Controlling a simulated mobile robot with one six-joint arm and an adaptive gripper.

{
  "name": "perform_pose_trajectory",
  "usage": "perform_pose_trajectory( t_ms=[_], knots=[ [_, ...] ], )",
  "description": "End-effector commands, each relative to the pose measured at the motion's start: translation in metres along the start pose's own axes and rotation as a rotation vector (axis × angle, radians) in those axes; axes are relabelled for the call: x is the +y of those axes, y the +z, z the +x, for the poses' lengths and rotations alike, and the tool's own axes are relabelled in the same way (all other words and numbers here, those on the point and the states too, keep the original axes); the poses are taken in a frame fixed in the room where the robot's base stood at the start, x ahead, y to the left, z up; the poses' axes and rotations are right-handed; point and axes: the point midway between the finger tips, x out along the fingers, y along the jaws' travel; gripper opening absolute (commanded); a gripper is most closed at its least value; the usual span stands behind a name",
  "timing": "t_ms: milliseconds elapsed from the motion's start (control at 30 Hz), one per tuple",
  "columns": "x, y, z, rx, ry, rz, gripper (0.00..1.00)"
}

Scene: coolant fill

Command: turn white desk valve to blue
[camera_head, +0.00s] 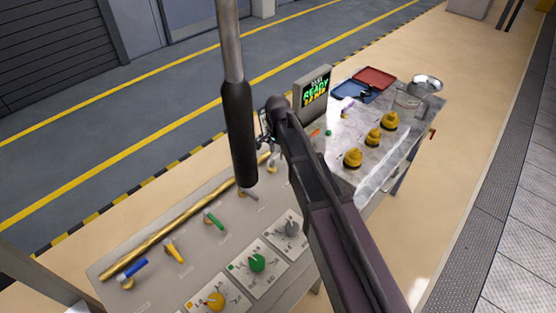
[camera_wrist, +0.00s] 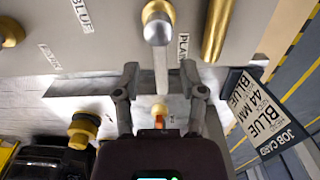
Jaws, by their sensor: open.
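The white desk valve (camera_wrist: 157,28) shows at the top of the wrist view, with a brass base and a white lever hanging down in the picture. In the head view the valve (camera_head: 271,168) is partly hidden below my arm. A "BLUE" label (camera_wrist: 82,15) is to the left of the valve and a "PLAIN" label (camera_wrist: 183,48) is close on its right. My gripper (camera_wrist: 160,76) is open, with one finger on each side of the lever's end. I see gaps between the lever and both fingers. In the head view my gripper (camera_head: 268,137) is mostly hidden by my arm.
Blue (camera_head: 133,268), yellow (camera_head: 175,250) and green (camera_head: 213,221) levers line the panel beside a brass pipe (camera_head: 185,211). Dials sit in front. A job card (camera_wrist: 262,115) reads "44 MM BLUE".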

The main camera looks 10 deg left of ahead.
Motion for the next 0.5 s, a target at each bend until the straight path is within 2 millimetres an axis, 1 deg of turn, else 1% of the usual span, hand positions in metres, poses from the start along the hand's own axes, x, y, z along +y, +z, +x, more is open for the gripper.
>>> perform_pose_trajectory(
  t_ms=[33, 200, 500],
  knots=[
    [0.000, 0.000, 0.007, 0.000, 0.000, 0.000, 0.53],
    [0.000, 0.000, 0.015, 0.000, 0.000, 0.000, 0.53],
    [0.000, 0.000, 0.018, 0.000, 0.000, 0.000, 0.53]
  ],
)
